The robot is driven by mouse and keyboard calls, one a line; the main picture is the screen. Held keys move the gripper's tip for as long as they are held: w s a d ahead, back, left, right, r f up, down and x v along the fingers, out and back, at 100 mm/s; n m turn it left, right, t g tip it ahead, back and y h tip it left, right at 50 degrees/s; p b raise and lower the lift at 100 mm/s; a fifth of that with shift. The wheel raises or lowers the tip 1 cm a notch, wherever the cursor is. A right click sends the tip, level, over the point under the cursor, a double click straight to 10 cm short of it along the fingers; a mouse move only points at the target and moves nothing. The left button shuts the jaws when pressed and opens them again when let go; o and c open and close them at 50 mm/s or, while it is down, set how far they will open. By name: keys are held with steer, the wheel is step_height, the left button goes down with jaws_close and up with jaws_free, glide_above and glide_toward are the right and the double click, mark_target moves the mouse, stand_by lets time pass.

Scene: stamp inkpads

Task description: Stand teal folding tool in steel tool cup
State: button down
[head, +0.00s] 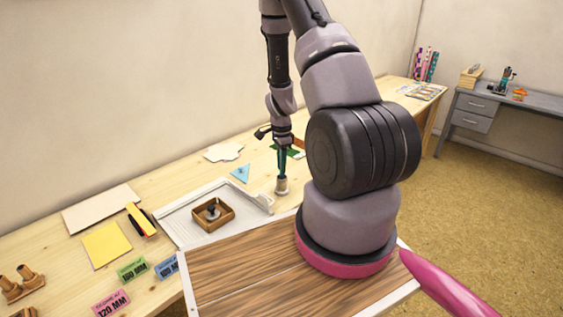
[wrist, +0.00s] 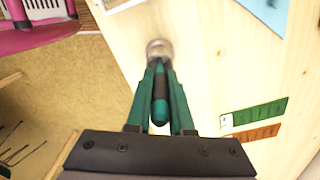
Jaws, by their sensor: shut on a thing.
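The steel tool cup (head: 282,187) stands on the pale wooden table, past the far edge of the brown wood panel. In the wrist view the cup (wrist: 159,47) is at the top centre, just beyond the fingertips. My gripper (head: 281,170) points down directly over the cup, its green fingers close to the rim. In the wrist view my gripper (wrist: 160,68) is shut on the teal folding tool (wrist: 160,90), which has a dark middle and lies lengthwise between the fingers. The fingers hide the tool's lower end, so I cannot tell whether it is inside the cup.
A white tray (head: 180,222) with a wooden box (head: 212,214) stands left of the cup. A blue triangle (head: 241,173) and white paper (head: 223,152) lie behind. Bare tabletop surrounds the cup's far side.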

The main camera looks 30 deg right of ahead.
stand_by(0.3)
steer(key=c, duration=0.7)
jaws_free()
step_height(320, 180, up, 11)
steer(key=shift+f, duration=0.15)
stand_by(0.4)
